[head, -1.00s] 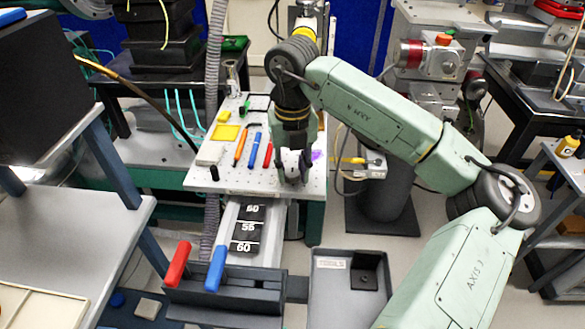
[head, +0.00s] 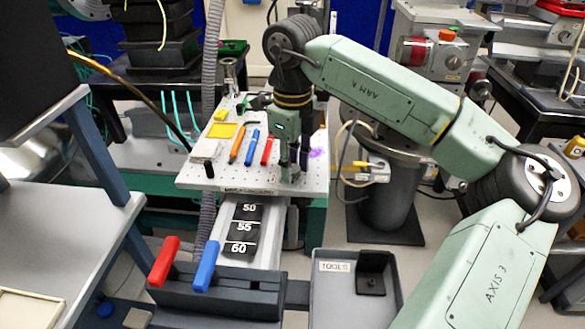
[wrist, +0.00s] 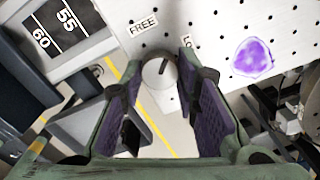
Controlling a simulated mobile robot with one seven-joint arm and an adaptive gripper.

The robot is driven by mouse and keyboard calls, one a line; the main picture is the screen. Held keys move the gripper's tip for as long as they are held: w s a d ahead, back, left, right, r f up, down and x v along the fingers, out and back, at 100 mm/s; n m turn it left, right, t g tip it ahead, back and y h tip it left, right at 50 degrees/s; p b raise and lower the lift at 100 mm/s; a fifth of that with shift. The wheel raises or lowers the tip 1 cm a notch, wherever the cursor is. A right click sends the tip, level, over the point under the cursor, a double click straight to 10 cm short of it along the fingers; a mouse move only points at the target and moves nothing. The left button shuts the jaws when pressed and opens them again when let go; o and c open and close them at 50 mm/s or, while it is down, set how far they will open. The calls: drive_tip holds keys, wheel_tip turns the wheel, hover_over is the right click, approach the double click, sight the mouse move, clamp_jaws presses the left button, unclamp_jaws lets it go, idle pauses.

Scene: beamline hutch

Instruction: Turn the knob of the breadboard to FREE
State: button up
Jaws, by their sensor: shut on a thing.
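The breadboard (head: 215,177) is a white perforated plate, also in the wrist view (wrist: 215,25). Its knob (wrist: 156,76) is round and pale with a dark pointer line, at the plate's edge. The pointer leans up and slightly right, between the FREE label (wrist: 143,25) and a second label (wrist: 187,42) partly hidden by a finger. My gripper (wrist: 161,70) is shut on the knob, one purple-padded finger on each side. In the head view my gripper (head: 293,168) is at the board's front right; the knob is hidden there.
Orange, blue and red pens (head: 252,147) lie on the board, left of my gripper. A purple patch (wrist: 253,58) is to the right. A scale marked 50, 55, 60 (head: 243,228), red and blue handles (head: 205,267) and a TOOLS tray (head: 330,295) are in front.

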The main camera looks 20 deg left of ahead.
sight(293, 168)
drive_tip(key=n, duration=0.4)
drive_tip(key=shift+n+b, duration=0.3)
drive_tip(key=shift+b, duration=0.1)
drive_tip(key=shift+n, duration=1.9)
drive_tip(key=o, duration=1.1)
drive_tip(key=shift+o, duration=0.2)
wheel_tip(293, 168, up, 12)
